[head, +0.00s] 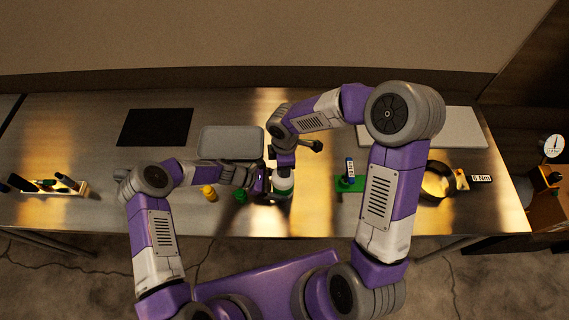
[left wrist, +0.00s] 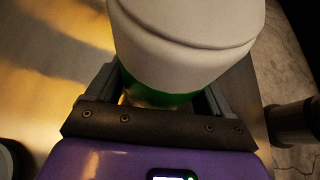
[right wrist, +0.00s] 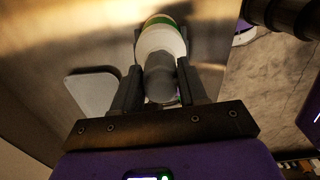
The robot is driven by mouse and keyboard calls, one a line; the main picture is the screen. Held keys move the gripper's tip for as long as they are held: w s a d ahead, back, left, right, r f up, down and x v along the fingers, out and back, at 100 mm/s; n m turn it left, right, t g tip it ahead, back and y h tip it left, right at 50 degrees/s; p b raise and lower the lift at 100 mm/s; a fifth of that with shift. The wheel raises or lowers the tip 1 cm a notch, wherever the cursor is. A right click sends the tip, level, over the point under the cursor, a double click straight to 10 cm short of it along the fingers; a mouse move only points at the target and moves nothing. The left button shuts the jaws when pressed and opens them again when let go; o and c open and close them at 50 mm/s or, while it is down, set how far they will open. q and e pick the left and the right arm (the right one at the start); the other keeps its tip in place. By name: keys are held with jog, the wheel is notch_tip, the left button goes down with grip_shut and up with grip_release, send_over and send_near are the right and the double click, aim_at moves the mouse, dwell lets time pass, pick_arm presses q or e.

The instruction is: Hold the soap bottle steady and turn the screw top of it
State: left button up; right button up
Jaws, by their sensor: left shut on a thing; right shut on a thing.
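The soap bottle (head: 283,184) is white with a green band and stands upright near the front middle of the table. In the left wrist view its white body (left wrist: 190,35) and green band (left wrist: 160,97) sit between the fingers. My left gripper (head: 264,182) is shut on the bottle's body from the left. My right gripper (head: 284,158) comes from above and is shut on the grey screw top (right wrist: 160,78), with the white shoulder (right wrist: 161,42) just beyond it. In the head view the top is mostly hidden by my right gripper.
A grey tray (head: 231,141) and a black mat (head: 155,127) lie behind. Yellow (head: 208,191) and green (head: 240,195) small items stand left of the bottle.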

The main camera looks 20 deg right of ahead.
jog(key=shift+f, duration=0.1)
dwell(0.3)
jog(key=o, duration=1.3)
jog(key=m, duration=0.3)
jog(key=shift+s, duration=0.1)
jog(key=m, duration=0.4)
jog(key=shift+s+a+m, duration=0.1)
jog(key=shift+m, duration=0.3)
jog(key=m, duration=0.4)
jog(key=shift+a+m, duration=0.1)
jog(key=shift+m, duration=0.2)
jog(key=m, duration=0.4)
jog(key=shift+m, duration=0.4)
jog(key=shift+c, duration=0.5)
